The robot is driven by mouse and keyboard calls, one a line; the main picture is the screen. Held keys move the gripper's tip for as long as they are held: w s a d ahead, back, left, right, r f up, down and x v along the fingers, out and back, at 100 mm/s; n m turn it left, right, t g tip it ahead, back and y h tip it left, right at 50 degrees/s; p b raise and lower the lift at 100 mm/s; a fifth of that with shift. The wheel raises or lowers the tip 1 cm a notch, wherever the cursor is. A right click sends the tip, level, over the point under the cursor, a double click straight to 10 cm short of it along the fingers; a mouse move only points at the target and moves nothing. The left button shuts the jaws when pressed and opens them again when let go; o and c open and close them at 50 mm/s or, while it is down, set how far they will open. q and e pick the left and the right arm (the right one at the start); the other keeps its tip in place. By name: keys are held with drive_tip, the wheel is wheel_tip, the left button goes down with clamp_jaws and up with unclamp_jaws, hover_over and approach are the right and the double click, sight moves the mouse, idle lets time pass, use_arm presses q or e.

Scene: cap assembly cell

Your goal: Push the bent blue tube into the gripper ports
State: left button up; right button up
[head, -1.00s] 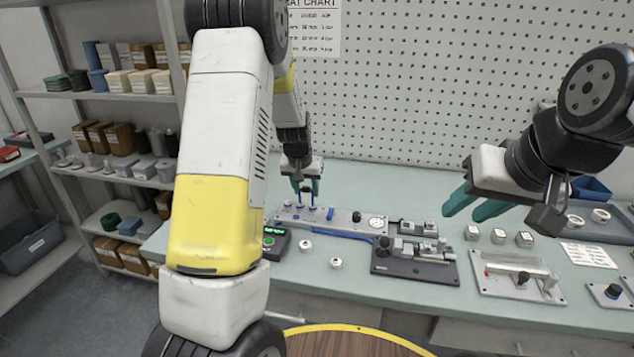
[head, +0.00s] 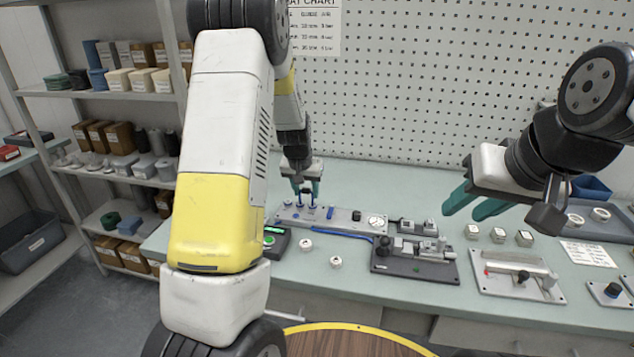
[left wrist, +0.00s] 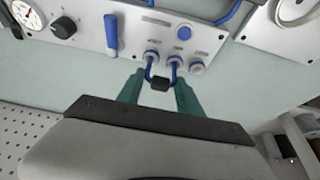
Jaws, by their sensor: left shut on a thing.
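The bent blue tube (left wrist: 148,69) is a small U with a black block (left wrist: 161,84) at its middle. My left gripper (left wrist: 160,92) is shut on it, with a teal finger at each side. In the left wrist view the two tube ends meet two neighbouring round ports (left wrist: 151,56) on the pale panel; how deep they sit cannot be told. A third port (left wrist: 197,67) beside them is free. In the head view my left gripper (head: 306,190) is over the left part of the panel (head: 345,216). My right gripper (head: 464,210) is open and empty above the bench.
The panel also carries a blue lever (left wrist: 111,35), a black knob (left wrist: 64,27) and a gauge (head: 376,222). A dark fixture (head: 413,262) stands in front of it. Two white caps (head: 335,262) lie on the bench. A green-lit device (head: 274,240) is close to my left arm.

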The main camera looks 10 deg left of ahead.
use_arm(q)
drive_tip(key=shift+f, duration=0.45)
idle(0.3)
drive_tip(key=o, duration=1.4)
drive_tip(key=shift+r, duration=0.1)
drive_tip(key=s+d+r+h, duration=0.1)
drive_tip(key=s+r, duration=0.5)
drive_tip(key=r, duration=0.2)
drive_tip(key=s+d+r, duration=0.1)
drive_tip(key=s+r, duration=0.6)
drive_tip(key=r, duration=0.2)
drive_tip(key=shift+t+h, duration=0.5)
drive_tip(key=shift+t, duration=0.4)
drive_tip(key=s+d+r, duration=0.1)
drive_tip(key=s, duration=0.5)
drive_tip(key=s+d+r, duration=0.1)
drive_tip(key=s+r, duration=0.1)
drive_tip(key=s, duration=0.5)
drive_tip(key=s+r, duration=0.2)
drive_tip(key=s, duration=0.5)
drive_tip(key=shift+d+r, duration=0.25)
drive_tip(key=shift+d, duration=0.15)
